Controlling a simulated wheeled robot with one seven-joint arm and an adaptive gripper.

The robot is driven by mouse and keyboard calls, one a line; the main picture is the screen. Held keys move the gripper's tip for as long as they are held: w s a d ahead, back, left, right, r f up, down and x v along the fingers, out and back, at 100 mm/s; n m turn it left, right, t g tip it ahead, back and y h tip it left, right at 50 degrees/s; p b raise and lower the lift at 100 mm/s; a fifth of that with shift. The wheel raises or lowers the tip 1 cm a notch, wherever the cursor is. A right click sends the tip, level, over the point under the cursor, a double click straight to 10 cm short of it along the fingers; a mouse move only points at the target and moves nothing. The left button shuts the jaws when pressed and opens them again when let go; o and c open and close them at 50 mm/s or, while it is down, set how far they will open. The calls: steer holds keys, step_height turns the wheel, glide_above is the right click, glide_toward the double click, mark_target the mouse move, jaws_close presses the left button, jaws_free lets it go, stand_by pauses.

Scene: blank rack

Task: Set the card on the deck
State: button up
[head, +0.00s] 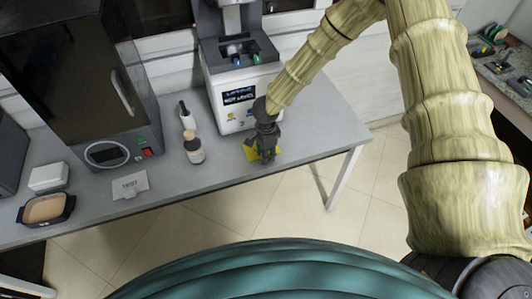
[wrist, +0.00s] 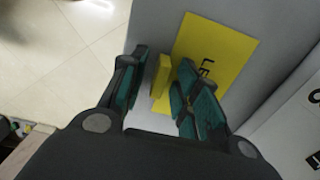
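A yellow card (head: 250,150) with dark lettering lies on the grey table, below the front of the white and dark machine. In the wrist view the yellow card (wrist: 215,55) shows part of its lettering, and a small raised yellow tab (wrist: 160,82) stands beside it. My gripper (head: 266,152) points down over the card and hides part of it. In the wrist view my gripper (wrist: 160,95) is open, with the tab between its fingers and a narrow gap at the left finger. I cannot tell which surface is the deck.
The machine (head: 240,100) stands just behind my gripper. A jar (head: 193,150), a white bottle (head: 187,118) and a white lettered card (head: 130,185) are to the left. A dark oven-like unit (head: 100,90) and a tan-filled tray (head: 46,209) are farther left. The table's front edge is close.

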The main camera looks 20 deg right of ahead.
steer(key=shift+f+b, duration=0.15)
steer(key=shift+b, duration=0.5)
step_height(320, 180, up, 11)
steer(key=b, duration=0.3)
steer(key=shift+a, duration=0.25)
